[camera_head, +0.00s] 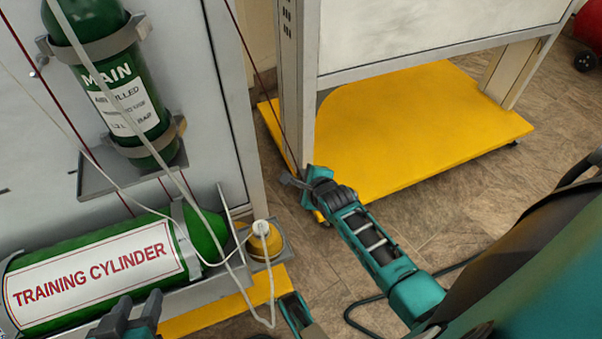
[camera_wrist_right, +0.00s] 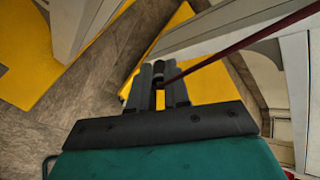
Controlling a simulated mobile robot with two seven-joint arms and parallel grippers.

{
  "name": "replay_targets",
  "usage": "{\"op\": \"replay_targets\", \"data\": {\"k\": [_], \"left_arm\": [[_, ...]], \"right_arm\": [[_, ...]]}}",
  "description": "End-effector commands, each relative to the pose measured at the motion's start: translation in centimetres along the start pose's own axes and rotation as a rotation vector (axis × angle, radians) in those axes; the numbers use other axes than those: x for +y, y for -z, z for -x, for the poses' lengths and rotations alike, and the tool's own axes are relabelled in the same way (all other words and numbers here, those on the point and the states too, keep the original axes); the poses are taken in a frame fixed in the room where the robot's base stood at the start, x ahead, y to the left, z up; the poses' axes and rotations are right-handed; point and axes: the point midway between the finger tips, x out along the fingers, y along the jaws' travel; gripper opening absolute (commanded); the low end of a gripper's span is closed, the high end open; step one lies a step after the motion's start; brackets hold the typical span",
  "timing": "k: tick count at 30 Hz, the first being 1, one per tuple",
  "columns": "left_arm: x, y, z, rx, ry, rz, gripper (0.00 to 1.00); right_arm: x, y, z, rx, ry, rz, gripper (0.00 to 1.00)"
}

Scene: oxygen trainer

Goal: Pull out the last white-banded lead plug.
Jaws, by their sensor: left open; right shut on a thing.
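My right gripper (camera_head: 297,182) is beside the foot of a grey-white post, above the floor and yellow base. In the right wrist view its fingers (camera_wrist_right: 158,92) are shut on a small dark lead plug (camera_wrist_right: 158,72). A dark red lead (camera_wrist_right: 240,52) runs from this plug to the upper right; in the head view the lead (camera_head: 262,80) rises to the upper left. I cannot make out a white band on the plug. No socket shows around it. My left gripper (camera_head: 130,318) is open at the bottom left, in front of the training cylinder, partly cut off by the frame.
A green training cylinder (camera_head: 60,245) lies on a shelf; a green main cylinder (camera_head: 105,60) stands in brackets above it. Thin white tubes (camera_head: 272,290) hang near a yellow-bodied fitting (camera_head: 262,243). A yellow base (camera_head: 420,120) sits under the white board. Floor shows at right.

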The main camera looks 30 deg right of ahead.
Motion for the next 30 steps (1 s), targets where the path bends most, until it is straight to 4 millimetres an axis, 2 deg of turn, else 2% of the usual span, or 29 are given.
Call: {"op": "replay_targets", "data": {"k": [4, 5, 14, 23, 30], "left_arm": [[0.0, 0.3, 0.1, 0.004, -0.001, 0.000, 0.46], [0.0, 0.3, 0.1, 0.004, -0.001, 0.000, 0.46], [0.0, 0.1, 0.0, 0.001, 0.001, 0.000, 0.46], [-0.2, 0.0, 0.1, -0.004, 0.005, 0.001, 0.46], [-0.5, 1.7, 1.2, 0.005, 0.017, -0.001, 0.46]], "right_arm": [[-0.1, -0.1, 0.1, 0.000, 0.001, 0.000, 0.00], [-0.1, -0.1, 0.1, 0.000, 0.000, 0.000, 0.17], [-0.1, 0.0, 0.1, 0.000, 0.000, 0.000, 0.46], [-0.1, -0.1, 0.3, 0.000, -0.001, 0.000, 0.46], [-0.5, -0.2, 2.5, 0.001, -0.003, -0.002, 0.46]]}}
